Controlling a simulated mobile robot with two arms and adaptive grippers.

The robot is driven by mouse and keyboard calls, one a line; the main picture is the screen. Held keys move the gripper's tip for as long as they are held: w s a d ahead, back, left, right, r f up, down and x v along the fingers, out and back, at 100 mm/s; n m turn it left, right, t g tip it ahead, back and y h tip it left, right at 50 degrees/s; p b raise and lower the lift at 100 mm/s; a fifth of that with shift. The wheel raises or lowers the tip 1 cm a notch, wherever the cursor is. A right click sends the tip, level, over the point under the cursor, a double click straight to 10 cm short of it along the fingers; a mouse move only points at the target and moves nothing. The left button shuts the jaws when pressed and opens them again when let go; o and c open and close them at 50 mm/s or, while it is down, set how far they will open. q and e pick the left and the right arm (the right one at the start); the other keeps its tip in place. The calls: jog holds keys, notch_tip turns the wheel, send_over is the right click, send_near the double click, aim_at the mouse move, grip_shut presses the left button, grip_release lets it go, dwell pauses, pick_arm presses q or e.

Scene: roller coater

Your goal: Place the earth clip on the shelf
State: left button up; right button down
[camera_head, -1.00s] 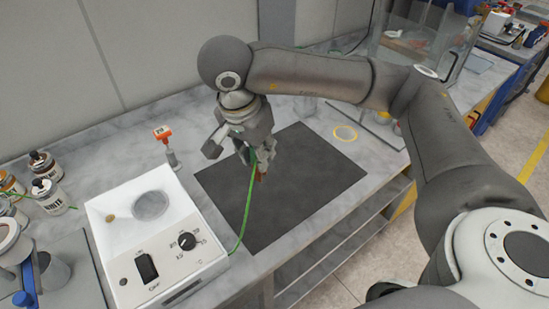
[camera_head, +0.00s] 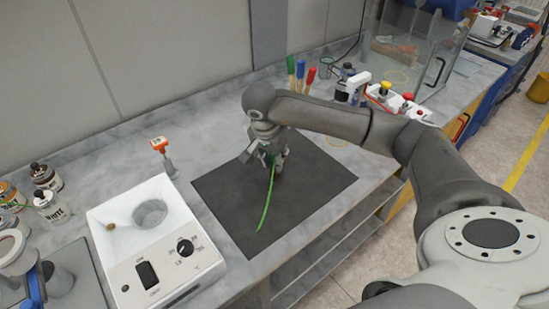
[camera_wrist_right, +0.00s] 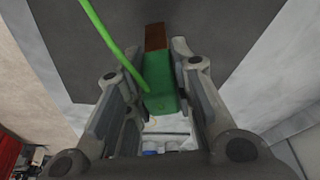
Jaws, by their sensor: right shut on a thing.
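My right gripper (camera_head: 278,163) is over the dark mat (camera_head: 315,192) and shut on the earth clip (camera_wrist_right: 160,85). In the right wrist view the clip is a green block with a brown end, between the two fingers. In the head view the gripper mostly hides it. A green cable (camera_head: 266,208) trails from the clip toward the front of the mat. The shelf (camera_head: 325,262) shows as a grey board below the bench's front edge, under the bench top, and it looks bare where visible. My left gripper is not in view.
A white device with a dial (camera_head: 150,245) stands left of the mat, with an orange-topped tool (camera_head: 162,150) behind it. Coloured handles (camera_head: 300,72) and red-button boxes (camera_head: 405,98) stand at the back. Paint jars (camera_head: 50,205) are far left.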

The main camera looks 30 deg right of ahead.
jog(key=shift+f, duration=0.7)
jog(key=shift+f, duration=0.2)
jog(key=c, duration=1.3)
grip_release()
jog(key=shift+o, duration=0.2)
jog(key=shift+r, duration=0.2)
